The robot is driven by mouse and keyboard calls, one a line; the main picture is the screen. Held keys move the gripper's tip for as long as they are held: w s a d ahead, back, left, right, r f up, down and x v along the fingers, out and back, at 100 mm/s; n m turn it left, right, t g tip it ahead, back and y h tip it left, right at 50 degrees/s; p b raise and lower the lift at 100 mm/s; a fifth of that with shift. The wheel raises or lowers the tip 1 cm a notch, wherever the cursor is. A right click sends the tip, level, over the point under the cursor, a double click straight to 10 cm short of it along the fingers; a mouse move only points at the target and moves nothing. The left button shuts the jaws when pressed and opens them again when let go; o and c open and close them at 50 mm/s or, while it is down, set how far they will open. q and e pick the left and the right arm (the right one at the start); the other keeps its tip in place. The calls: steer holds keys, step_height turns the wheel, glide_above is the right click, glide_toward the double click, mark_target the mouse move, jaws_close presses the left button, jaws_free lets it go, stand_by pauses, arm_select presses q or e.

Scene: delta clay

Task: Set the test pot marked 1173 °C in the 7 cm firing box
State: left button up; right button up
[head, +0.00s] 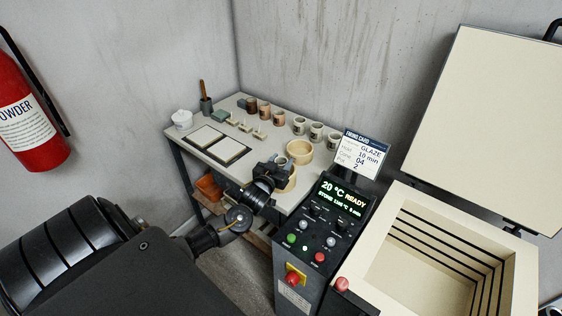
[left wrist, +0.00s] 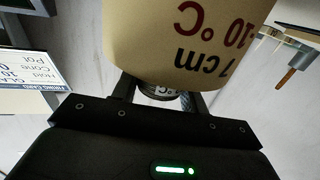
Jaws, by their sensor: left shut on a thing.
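My left gripper (head: 279,168) is over the front right of the table, shut on a small pot (left wrist: 163,93). A cream firing box (left wrist: 185,35) marked 7 cm fills the top of the left wrist view, upside down. Its wall hides part of the pot and fingertips, so I cannot tell how deep the pot is. In the head view one cream box (head: 287,186) shows partly behind my gripper, and another round one (head: 303,152) stands just beyond. My right gripper is not in view.
Several pots (head: 316,131) stand along the table's back edge. Two pale tiles (head: 220,149) lie at the left. A control panel (head: 325,222) and the open kiln (head: 510,255) stand right of the table. A firing card (head: 360,152) rises behind the panel.

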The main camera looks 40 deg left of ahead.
arm_select(q)
steer(key=shift+f+b, duration=0.3)
steer(key=shift+f, duration=0.25)
steer(key=shift+f, duration=0.1)
steer(key=o, duration=1)
